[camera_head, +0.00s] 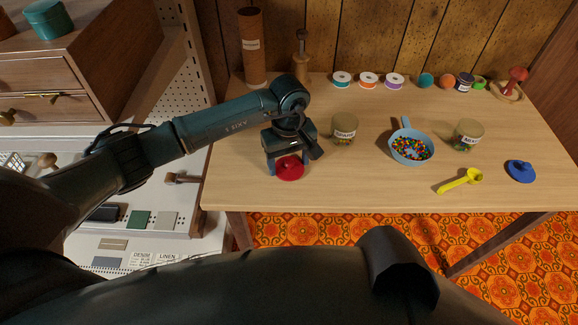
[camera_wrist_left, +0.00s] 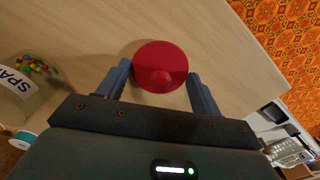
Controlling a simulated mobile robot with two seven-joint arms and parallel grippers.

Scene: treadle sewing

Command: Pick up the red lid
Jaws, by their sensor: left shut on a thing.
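The red lid (camera_head: 290,169) is round with a knob and is at the left part of the wooden table, near its front edge. It also shows in the left wrist view (camera_wrist_left: 160,66), knob facing the camera. My left gripper (camera_head: 289,163) is above the lid, pointing down, with one finger on each side of it. In the left wrist view the gripper (camera_wrist_left: 159,72) is shut on the lid across its sides. I cannot tell whether the lid touches the table. My right gripper is not in view.
A labelled jar (camera_head: 344,129) stands right of my left gripper. Further right are a blue bowl (camera_head: 411,158) of coloured bits, another jar (camera_head: 467,135), a yellow scoop (camera_head: 461,181) and a blue lid (camera_head: 520,171). Spools (camera_head: 368,80) line the back. A drawer cabinet (camera_head: 40,85) stands left.

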